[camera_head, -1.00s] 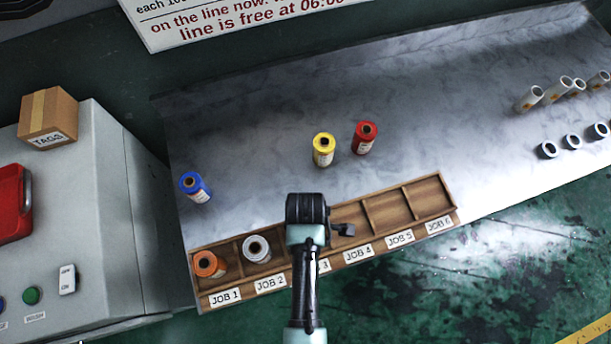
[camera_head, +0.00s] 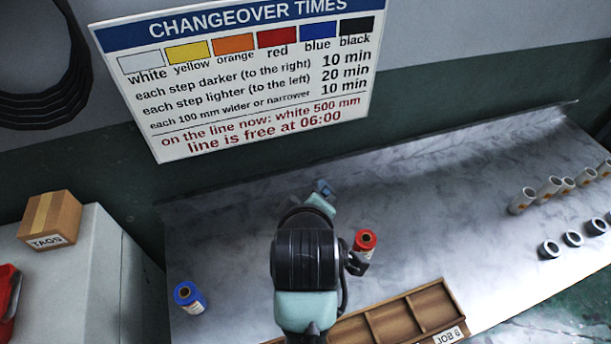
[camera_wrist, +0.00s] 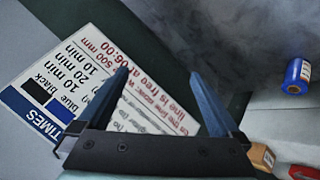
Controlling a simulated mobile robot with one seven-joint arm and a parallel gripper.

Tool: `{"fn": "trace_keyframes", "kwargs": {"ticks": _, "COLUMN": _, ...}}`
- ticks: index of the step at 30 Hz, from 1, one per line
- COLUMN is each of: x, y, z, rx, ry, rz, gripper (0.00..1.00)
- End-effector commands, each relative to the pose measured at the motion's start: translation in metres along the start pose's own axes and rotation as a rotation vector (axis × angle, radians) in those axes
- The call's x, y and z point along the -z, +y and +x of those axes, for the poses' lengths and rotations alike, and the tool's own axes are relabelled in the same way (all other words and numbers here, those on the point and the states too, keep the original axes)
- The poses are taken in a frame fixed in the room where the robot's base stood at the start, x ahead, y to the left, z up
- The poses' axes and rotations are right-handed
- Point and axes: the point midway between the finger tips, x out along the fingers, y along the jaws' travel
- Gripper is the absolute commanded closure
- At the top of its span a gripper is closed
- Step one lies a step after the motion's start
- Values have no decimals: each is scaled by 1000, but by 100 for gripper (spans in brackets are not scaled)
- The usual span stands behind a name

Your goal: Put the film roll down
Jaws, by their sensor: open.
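My gripper (camera_wrist: 160,73) is open, with nothing between its two fingers in the wrist view. In the head view my arm covers most of it. A red film roll (camera_head: 364,243) stands on the grey bench (camera_head: 450,190), just right of my arm and partly behind a piece of it. A blue film roll (camera_head: 189,297) stands at the bench's left end. It also shows in the wrist view (camera_wrist: 297,75), apart from the fingers. The yellow roll is not visible now. The wooden job tray (camera_head: 427,306) shows only its right part; its orange and white rolls are out of view.
A changeover times sign (camera_head: 240,80) stands behind the bench and lies beyond my fingers in the wrist view. A TAGS box (camera_head: 50,220) sits on the grey cabinet at left. Several pale tubes (camera_head: 548,188) and dark rings (camera_head: 573,239) are at right. Bench between is clear.

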Motion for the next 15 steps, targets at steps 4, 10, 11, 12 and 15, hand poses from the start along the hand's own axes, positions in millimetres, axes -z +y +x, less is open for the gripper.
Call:
{"fn": "trace_keyframes", "kwargs": {"ticks": 4, "x": 90, "y": 106, "z": -74, "rx": -309, "ry": 331, "rz": 231, "gripper": 1}}
{"fn": "trace_keyframes", "kwargs": {"ticks": 10, "x": 170, "y": 200, "z": -230, "rx": -582, "ry": 864, "rz": 500, "gripper": 1}}
{"fn": "trace_keyframes", "kwargs": {"ticks": 11, "x": 176, "y": 208, "z": -254, "rx": -607, "ry": 943, "rz": 530, "gripper": 1}}
{"fn": "trace_keyframes", "kwargs": {"ticks": 12, "x": 183, "y": 216, "z": -285, "rx": -633, "ry": 1044, "rz": 565, "gripper": 1}}
{"fn": "trace_keyframes", "kwargs": {"ticks": 15, "x": 192, "y": 227, "z": -350, "rx": -672, "ry": 1257, "rz": 626, "gripper": 1}}
